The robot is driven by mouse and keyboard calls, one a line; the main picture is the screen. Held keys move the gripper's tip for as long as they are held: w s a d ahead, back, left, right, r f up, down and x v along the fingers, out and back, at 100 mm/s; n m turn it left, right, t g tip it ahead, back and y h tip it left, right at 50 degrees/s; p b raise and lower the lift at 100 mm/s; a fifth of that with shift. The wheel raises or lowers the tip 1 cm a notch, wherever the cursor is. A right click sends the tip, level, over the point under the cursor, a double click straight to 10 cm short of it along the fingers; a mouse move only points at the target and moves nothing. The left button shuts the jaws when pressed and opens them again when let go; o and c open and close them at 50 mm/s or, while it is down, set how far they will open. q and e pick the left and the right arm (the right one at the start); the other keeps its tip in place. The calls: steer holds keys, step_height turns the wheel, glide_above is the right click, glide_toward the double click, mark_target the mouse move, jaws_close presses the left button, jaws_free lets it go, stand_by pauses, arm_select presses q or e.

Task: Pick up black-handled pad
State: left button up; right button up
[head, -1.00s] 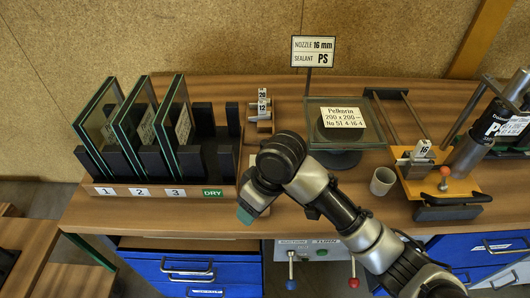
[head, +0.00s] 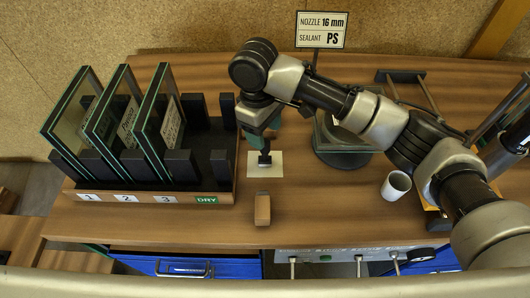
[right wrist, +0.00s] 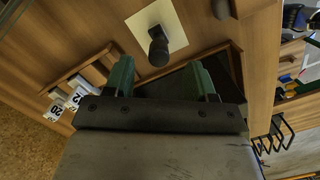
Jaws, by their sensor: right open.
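The black-handled pad (head: 265,158) stands on a pale square sheet (head: 267,171) on the bench, right of the glass rack. In the right wrist view the dark handle (right wrist: 158,46) points towards the camera, with the pale sheet (right wrist: 172,18) around its foot. My right gripper (head: 263,136) is just behind and above the handle in the head view, partly overlapping it. Its green fingers are spread and nothing is between them; in the right wrist view the handle shows beyond the open fingertips (right wrist: 162,72). My left gripper is not in view.
A rack (head: 150,192) with several upright glass panes stands close on the left. A brown block (head: 262,209) lies in front of the sheet. A white cup (head: 396,185) and a round dark stand (head: 343,158) are to the right. The nozzle sign (head: 321,29) rises behind.

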mark_target(265, 153)
steer(key=shift+f, duration=0.4)
steer(key=shift+w+f, duration=0.1)
steer(key=shift+f, duration=0.2)
step_height(265, 153, down, 4)
steer(key=shift+d+f+p, duration=0.15)
steer(key=shift+f+p, duration=0.05)
steer(key=shift+p, duration=0.25)
steer(key=shift+f, duration=0.25)
steer(key=c, duration=0.4)
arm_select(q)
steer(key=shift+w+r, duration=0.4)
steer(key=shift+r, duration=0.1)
arm_select(e)
steer(key=c, duration=0.6)
steer(key=shift+r, duration=0.1)
